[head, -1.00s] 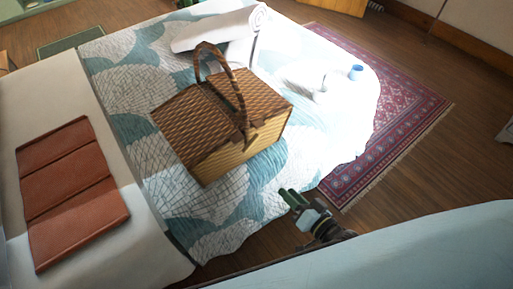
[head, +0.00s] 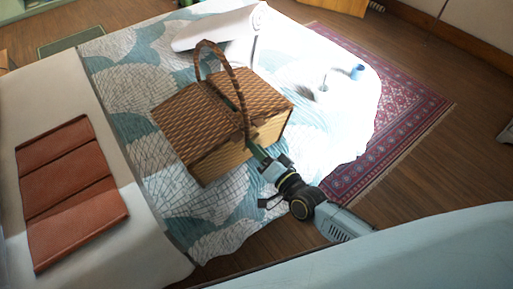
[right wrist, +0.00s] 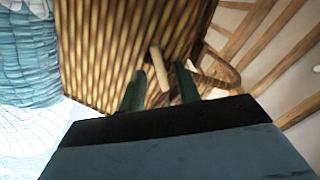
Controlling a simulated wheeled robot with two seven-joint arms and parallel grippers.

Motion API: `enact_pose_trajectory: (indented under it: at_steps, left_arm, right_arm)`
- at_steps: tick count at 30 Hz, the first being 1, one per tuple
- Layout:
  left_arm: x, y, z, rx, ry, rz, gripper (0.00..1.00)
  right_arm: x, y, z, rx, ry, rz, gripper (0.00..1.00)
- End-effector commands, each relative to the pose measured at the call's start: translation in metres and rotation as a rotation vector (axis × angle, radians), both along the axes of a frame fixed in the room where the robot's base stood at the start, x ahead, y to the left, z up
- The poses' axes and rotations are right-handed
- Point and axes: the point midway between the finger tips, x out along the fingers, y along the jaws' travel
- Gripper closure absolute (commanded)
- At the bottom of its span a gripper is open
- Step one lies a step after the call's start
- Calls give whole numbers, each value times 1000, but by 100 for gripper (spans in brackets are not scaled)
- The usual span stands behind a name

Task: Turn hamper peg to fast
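The wicker hamper (head: 215,160) stands on the bed with its lid shut and its arched handle (head: 226,75) upright. In the right wrist view the hamper's woven wall (right wrist: 105,45) fills the upper middle. A pale wooden peg (right wrist: 159,68) sticks out from that wall. My right gripper (head: 258,155) is at the hamper's near right side. In the right wrist view its two green fingers (right wrist: 158,92) are apart, one on each side of the peg's near end, with gaps showing. The peg is hidden in the head view. My left gripper is not in view.
The bed's patterned quilt (head: 215,225) lies around the hamper. A rolled white towel (head: 220,30), a blue cup (head: 357,72) and a small white thing (head: 323,87) are behind it. A folded rust-coloured cloth (head: 70,195) lies at left.

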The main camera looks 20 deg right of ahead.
Motion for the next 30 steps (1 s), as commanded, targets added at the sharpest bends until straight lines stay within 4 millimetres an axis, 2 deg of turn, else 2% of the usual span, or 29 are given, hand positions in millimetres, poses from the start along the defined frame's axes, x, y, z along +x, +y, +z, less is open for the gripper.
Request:
enact_pose_trajectory:
  at_steps: [3,12,20,30]
  left_arm:
    - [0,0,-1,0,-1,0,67]
    - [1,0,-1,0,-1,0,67]
    - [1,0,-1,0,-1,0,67]
    - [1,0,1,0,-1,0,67]
  right_arm:
    - [7,3,0,1,0,1,67]
    - [9,4,0,0,1,1,67]
    - [9,4,0,0,0,0,100]
    - [9,3,0,-21,-8,0,100]
